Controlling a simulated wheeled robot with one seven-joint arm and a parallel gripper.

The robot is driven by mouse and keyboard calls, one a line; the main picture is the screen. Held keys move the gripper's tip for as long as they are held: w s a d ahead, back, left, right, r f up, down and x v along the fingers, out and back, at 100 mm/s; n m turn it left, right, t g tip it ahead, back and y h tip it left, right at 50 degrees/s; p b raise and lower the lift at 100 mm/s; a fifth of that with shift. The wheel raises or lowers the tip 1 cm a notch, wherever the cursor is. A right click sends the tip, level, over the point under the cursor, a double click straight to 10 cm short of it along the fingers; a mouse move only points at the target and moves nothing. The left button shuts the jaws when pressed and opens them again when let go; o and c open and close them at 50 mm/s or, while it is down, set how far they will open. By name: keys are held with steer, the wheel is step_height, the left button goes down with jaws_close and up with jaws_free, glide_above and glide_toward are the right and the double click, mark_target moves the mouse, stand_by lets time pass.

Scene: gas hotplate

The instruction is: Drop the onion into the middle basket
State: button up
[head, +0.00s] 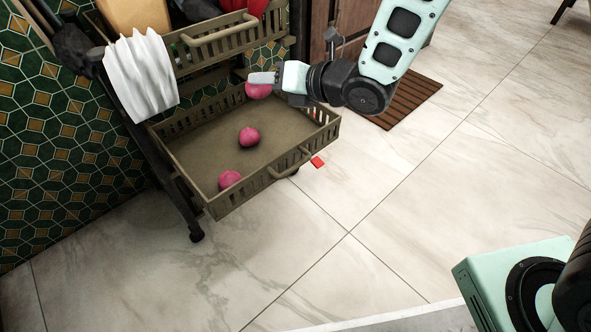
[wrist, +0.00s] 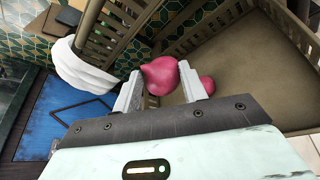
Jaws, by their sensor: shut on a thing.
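My gripper (head: 264,79) is shut on a pink onion (head: 258,91), which also shows between the two fingers in the wrist view (wrist: 160,75). The held onion is above the back part of a pulled-out olive basket (head: 190,157) with slatted sides, below an upper basket (head: 235,38). Two more pink onions lie apart on this lower basket's floor, one near the middle (head: 249,136) and one near the front left (head: 229,179). One of them shows behind the right finger in the wrist view (wrist: 207,86). Whether another basket sits underneath cannot be told.
A white crumpled cloth-like thing (head: 141,74) hangs at the left of the upper basket, which holds several things. A small red piece (head: 317,162) lies on the marble floor right of the lower basket. A slatted brown mat (head: 401,100) lies behind my arm.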

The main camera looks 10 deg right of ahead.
step_height(320, 180, down, 6)
steer(key=b, duration=0.3)
steer(key=shift+r, duration=0.1)
steer(key=o, duration=1.1)
steer(key=p+v, duration=1.7)
steer(key=p, duration=0.2)
steer(key=shift+s+d+p, duration=0.1)
steer(key=shift+d+p, duration=0.05)
steer(key=shift+p, duration=0.15)
